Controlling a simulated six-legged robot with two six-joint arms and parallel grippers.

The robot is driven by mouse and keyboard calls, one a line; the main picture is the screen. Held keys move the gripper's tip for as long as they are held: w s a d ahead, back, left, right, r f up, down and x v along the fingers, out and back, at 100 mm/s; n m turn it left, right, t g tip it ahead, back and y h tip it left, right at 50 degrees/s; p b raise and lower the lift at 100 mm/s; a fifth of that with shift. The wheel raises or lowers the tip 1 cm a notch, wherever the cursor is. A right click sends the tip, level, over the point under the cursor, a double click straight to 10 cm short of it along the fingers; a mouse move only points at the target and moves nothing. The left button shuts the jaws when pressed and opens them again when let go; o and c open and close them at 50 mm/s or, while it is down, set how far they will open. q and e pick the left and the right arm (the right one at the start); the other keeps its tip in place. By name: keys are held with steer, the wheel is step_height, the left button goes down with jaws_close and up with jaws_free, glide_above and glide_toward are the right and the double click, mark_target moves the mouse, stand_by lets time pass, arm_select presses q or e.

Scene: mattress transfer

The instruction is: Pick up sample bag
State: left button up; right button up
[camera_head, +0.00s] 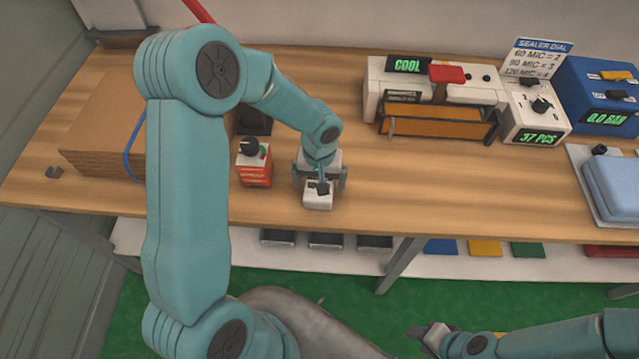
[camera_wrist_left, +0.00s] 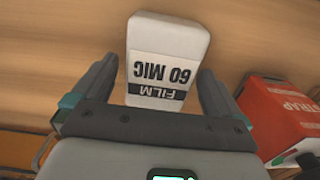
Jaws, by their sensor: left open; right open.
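A small white packet (camera_head: 317,201) with rounded corners lies on the wooden bench; it looks like the sample bag. In the left wrist view, the packet (camera_wrist_left: 168,35) has a label that reads "FILM 60 MIC", upside down. My left gripper (camera_head: 320,183) is open directly over it, with one finger on each side. In the left wrist view, the left gripper's (camera_wrist_left: 153,82) left finger stands clear and its right finger is close to the packet's edge. My right gripper (camera_head: 428,334) is open and empty, low in front of the bench, over the green floor.
A red-and-white strap box (camera_head: 254,170) stands just left of the packet; it also shows in the left wrist view (camera_wrist_left: 285,112). The sealer (camera_head: 440,90), dial unit (camera_head: 535,115) and blue gauge box (camera_head: 600,95) stand back right. The bench right of the packet is clear.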

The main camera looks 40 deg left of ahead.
arm_select(q)
steer(key=shift+f, duration=0.35)
steer(key=c, duration=1.1)
steer(key=shift+o, duration=0.2)
steer(key=shift+r, duration=0.1)
